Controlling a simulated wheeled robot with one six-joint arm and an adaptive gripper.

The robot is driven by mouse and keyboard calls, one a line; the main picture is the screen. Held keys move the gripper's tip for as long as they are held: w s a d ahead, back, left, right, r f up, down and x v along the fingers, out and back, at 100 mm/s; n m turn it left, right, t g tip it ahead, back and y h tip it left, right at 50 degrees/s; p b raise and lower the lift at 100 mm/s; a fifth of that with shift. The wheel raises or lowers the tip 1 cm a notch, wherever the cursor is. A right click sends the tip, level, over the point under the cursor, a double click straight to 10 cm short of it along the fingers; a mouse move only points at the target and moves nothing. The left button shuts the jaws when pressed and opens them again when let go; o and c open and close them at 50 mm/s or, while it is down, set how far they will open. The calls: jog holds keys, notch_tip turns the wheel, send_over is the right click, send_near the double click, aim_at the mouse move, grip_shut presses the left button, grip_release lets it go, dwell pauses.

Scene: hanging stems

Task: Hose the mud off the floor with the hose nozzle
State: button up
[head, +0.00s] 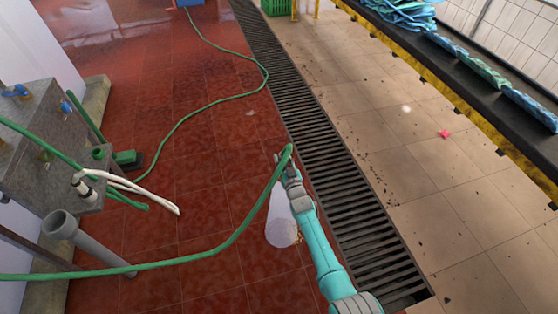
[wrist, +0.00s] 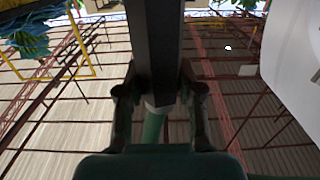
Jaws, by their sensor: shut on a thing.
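My gripper (head: 285,166) is at the middle of the head view, above the red floor just left of the drain grate. It is shut on the hose nozzle, whose dark body (wrist: 153,50) runs up between both fingers in the wrist view. The green hose (head: 238,232) loops up to my gripper, then sags away to the left edge. A pale, translucent cone (head: 281,228) hangs below my gripper toward the floor; it looks like water spray. Small brown bits lie by its lower right edge. Dark mud-like specks (head: 377,186) dot the beige tiles right of the grate.
A long slotted drain grate (head: 318,133) divides red tiles from beige tiles. A grey block with taps (head: 45,150) and a grey pipe (head: 95,245) stand at left. A dark, yellow-edged conveyor (head: 450,65) runs along the right. Open red floor (head: 165,215) lies left of my arm.

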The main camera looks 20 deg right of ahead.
jog(key=d, duration=0.5)
jog(key=shift+d, duration=0.4)
dwell(0.8)
jog(key=s, duration=0.9)
jog(key=shift+s, duration=0.3)
dwell(0.7)
dwell(1.2)
